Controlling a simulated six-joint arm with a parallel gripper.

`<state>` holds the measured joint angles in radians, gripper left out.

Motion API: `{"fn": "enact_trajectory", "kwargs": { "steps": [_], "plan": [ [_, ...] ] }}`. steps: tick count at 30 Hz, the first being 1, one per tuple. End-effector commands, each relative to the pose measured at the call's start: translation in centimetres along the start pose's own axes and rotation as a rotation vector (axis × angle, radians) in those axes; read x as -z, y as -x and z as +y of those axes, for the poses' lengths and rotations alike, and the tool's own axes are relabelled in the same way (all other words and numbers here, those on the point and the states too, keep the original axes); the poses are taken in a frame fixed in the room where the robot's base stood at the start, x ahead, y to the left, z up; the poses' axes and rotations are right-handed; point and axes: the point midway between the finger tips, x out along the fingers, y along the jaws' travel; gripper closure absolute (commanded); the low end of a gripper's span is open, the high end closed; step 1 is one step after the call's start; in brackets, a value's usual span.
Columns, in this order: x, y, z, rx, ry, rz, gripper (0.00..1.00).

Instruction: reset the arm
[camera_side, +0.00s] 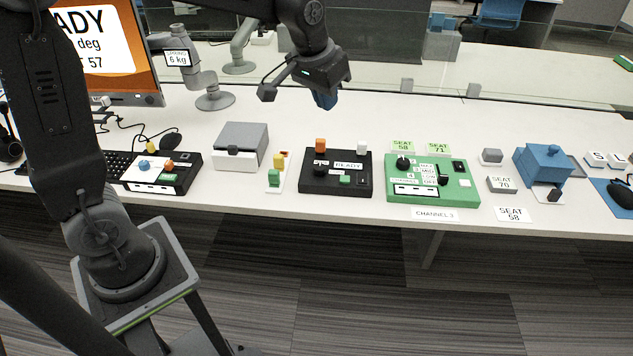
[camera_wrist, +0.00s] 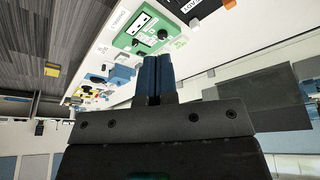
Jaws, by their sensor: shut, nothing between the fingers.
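My gripper (camera_side: 325,100) hangs in the air above the back of the white table, behind the black box and the green panel. In the wrist view its two blue fingers (camera_wrist: 157,77) are together with nothing between them. No thing touches the fingers in either view. My arm reaches up from the lower left of the side view and over the table, with the elbow cut off at the top.
Below stand a black box (camera_side: 358,186) with an orange knob, a green panel (camera_side: 460,192), and a grey-lidded box (camera_side: 241,147). A blue device (camera_side: 540,160) stands right. A monitor (camera_side: 140,60) is at the left. A glass partition runs behind the table.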

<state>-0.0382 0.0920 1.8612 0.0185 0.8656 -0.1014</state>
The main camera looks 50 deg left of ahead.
Motion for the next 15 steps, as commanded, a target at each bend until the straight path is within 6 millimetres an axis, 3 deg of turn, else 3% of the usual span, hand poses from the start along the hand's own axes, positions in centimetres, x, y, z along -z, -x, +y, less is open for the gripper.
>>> {"fn": "enact_trajectory", "kwargs": {
  "steps": [1, 6, 10, 15],
  "plan": [
    [-1.7, 1.9, 0.0, -0.004, -0.012, 0.022, 1.0],
    [-7.6, 6.0, -0.1, -0.016, -0.049, 0.072, 1.0],
    [-12.4, 7.8, -0.4, -0.025, -0.076, 0.109, 1.0],
    [-17.4, 8.4, -0.7, -0.033, -0.106, 0.148, 1.0]
  ]
}}
